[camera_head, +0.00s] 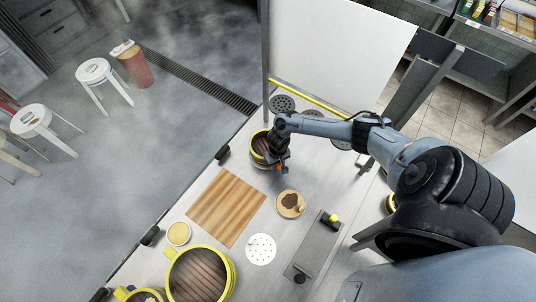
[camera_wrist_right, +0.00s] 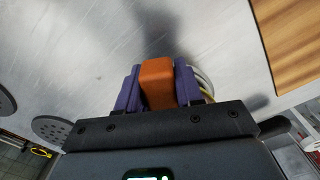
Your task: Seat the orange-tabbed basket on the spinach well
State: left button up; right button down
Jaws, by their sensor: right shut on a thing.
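The orange-tabbed basket (camera_head: 258,146), round with a yellow-green rim and dark inside, is at the counter's left edge in the head view, partly covered by my right gripper (camera_head: 279,165). That gripper is shut on the orange tab (camera_wrist_right: 157,82), which sits between its purple fingers in the right wrist view. Only a pale sliver of basket rim (camera_wrist_right: 205,83) shows there. I cannot tell whether the basket touches the counter. My left gripper is not in view.
A wooden board (camera_head: 227,207), a small round plate with dark filling (camera_head: 291,203) and a white perforated disc (camera_head: 261,249) lie nearer. Large yellow-rimmed steamers (camera_head: 200,275) stand at the front. A white upright panel (camera_head: 340,50) borders the wells' far side.

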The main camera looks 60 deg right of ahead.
jog(key=shift+f, duration=0.25)
dwell(0.4)
jog(key=shift+f+b, duration=0.55)
jog(key=shift+f, duration=0.05)
jog(key=shift+f, duration=0.4)
jog(key=c, duration=0.6)
grip_release()
jog(key=shift+c, duration=0.2)
jog(key=shift+r, duration=0.1)
jog(key=shift+r, duration=0.3)
notch_tip(320, 180, up, 9)
jog(key=shift+f+p, duration=0.15)
jog(key=shift+p, duration=0.55)
jog(key=shift+r, duration=0.65)
